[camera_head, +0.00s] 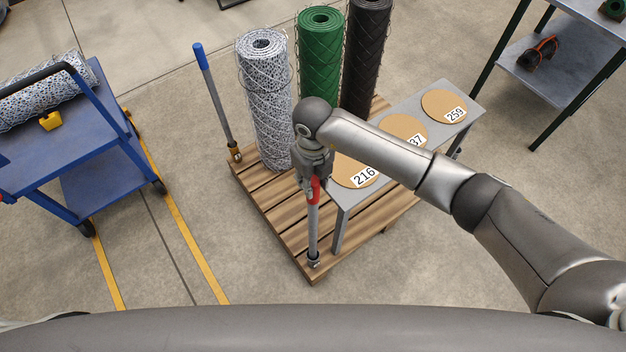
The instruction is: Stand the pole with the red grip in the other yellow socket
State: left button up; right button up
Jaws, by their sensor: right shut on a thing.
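The pole with the red grip (313,225) stands about upright at the near corner of the wooden pallet (272,216). Its lower end is at a small grey fitting (314,260); I cannot tell whether it is seated in it. My right gripper (315,180) is shut on the pole at its red grip, which the fingers partly hide. I cannot make out another yellow socket. My left gripper is not in view.
Wire mesh roll (265,105), green roll (320,55) and black roll (366,60) stand on the pallet behind my arm. A grey bench (395,155) with numbered discs is close right of the pole. A blue cart (75,150) stands left; floor between is clear.

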notch_tip(320, 180, up, 14)
jog(key=p, duration=0.8)
jog(key=shift+r, duration=0.2)
dwell(0.6)
